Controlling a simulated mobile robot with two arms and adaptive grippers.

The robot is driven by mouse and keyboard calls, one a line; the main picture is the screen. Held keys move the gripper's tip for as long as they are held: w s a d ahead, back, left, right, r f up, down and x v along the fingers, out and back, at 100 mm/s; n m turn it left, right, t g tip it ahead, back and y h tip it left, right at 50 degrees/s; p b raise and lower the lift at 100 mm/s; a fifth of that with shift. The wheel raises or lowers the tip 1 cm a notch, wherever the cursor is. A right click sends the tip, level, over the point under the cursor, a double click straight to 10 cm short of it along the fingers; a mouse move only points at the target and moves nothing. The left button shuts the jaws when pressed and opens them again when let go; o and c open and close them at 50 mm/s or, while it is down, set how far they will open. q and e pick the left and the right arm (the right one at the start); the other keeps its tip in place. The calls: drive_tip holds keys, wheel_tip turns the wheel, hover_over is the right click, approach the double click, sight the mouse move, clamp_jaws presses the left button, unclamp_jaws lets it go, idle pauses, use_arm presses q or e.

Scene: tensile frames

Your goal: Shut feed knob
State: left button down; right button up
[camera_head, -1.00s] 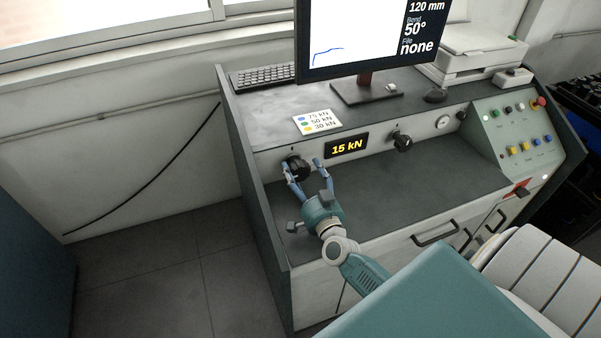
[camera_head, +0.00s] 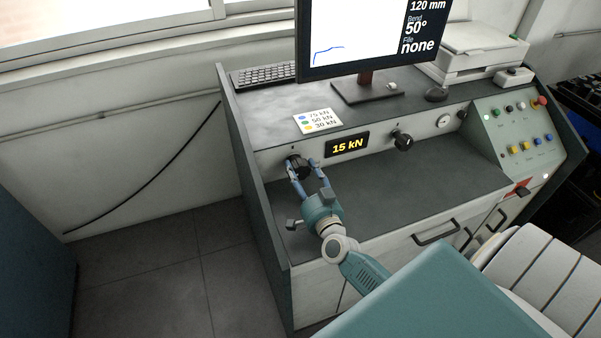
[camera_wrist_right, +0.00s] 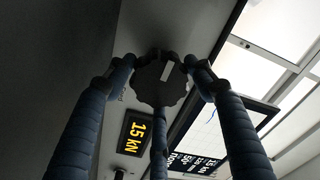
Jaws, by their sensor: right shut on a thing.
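The black fluted knob (camera_head: 297,165) sits on the console's front panel, left of the 15 kN display (camera_head: 347,145). My right gripper (camera_head: 298,168) has its fingers around this knob and is shut on it. In the right wrist view the knob (camera_wrist_right: 160,79) shows a pale mark on its face, with fingers of my right gripper (camera_wrist_right: 160,85) touching its rim. A second black knob (camera_head: 402,141) is on the same panel, right of the display. My left gripper is not in view.
A monitor (camera_head: 368,40) and keyboard (camera_head: 263,76) stand on the upper shelf, with a colour-coded kN card (camera_head: 317,122). A button panel (camera_head: 522,130) is at the right. The lower desk surface (camera_head: 400,190) is clear.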

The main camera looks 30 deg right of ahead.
drive_tip(key=m, duration=0.1)
drive_tip(key=m+b, duration=0.1)
drive_tip(key=m, duration=0.2)
drive_tip(key=shift+d+r+m, duration=0.15)
drive_tip(key=shift+d+m, duration=0.1)
drive_tip(key=shift+m, duration=0.15)
drive_tip(key=m+b, duration=0.1)
drive_tip(key=m, duration=0.3)
drive_tip(key=shift+b, duration=0.35)
drive_tip(key=m+b, duration=0.1)
drive_tip(key=m, duration=0.4)
drive_tip(key=shift+m+b, duration=0.65)
drive_tip(key=shift+m, duration=1.15)
drive_tip(key=shift+f, duration=0.2)
drive_tip(key=o, duration=1.2)
drive_tip(key=shift+s+d+f, duration=0.1)
drive_tip(key=shift+c, duration=0.2)
